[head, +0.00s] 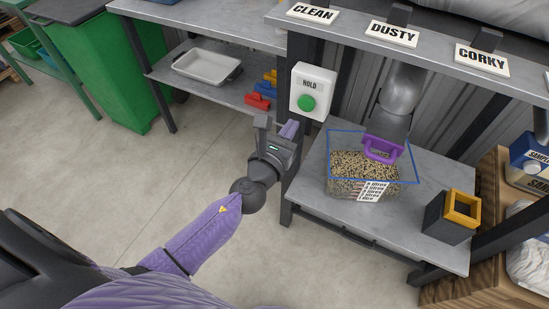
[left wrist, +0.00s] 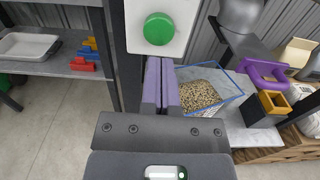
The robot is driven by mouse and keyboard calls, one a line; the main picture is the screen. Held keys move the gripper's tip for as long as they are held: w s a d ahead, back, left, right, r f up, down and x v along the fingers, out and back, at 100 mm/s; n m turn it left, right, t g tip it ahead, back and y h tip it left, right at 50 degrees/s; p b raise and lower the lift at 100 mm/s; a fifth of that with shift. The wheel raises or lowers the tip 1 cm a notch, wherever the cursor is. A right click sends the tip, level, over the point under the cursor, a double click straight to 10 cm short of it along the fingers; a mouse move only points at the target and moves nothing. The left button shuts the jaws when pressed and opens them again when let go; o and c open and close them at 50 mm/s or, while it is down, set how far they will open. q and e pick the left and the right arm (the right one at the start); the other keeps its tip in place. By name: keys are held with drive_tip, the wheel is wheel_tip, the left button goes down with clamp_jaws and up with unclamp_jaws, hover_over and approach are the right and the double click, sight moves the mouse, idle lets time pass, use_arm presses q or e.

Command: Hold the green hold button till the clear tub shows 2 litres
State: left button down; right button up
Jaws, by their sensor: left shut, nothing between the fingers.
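The green hold button (head: 306,103) sits on a white box marked HOLD (head: 313,82) on the rack's post; in the left wrist view the button (left wrist: 158,28) is above my fingertips. My left gripper (head: 289,129) is shut and empty, just below and left of the button. It appears apart from the button. The clear tub (head: 338,187) with a blue rim stands on the grey shelf under the spout, holding tan and dark granules, also seen in the left wrist view (left wrist: 200,95). Its front label lists litre marks, too small to read the level surely. My right gripper is out of view.
A grey spout (head: 402,88) with a purple handle (head: 383,150) hangs over the tub. Signs read CLEAN, DUSTY and CORKY above. A dark block with a yellow frame (head: 462,207) stands right of the tub. A white tray (head: 206,66) lies on the left shelf.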

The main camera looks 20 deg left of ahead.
use_arm(q)
drive_tip(key=s, duration=0.6)
drive_tip(key=shift+s+a, duration=0.2)
drive_tip(key=shift+s, duration=0.2)
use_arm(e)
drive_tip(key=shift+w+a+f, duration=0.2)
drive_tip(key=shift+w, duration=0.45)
use_arm(q)
drive_tip(key=shift+f, duration=0.1)
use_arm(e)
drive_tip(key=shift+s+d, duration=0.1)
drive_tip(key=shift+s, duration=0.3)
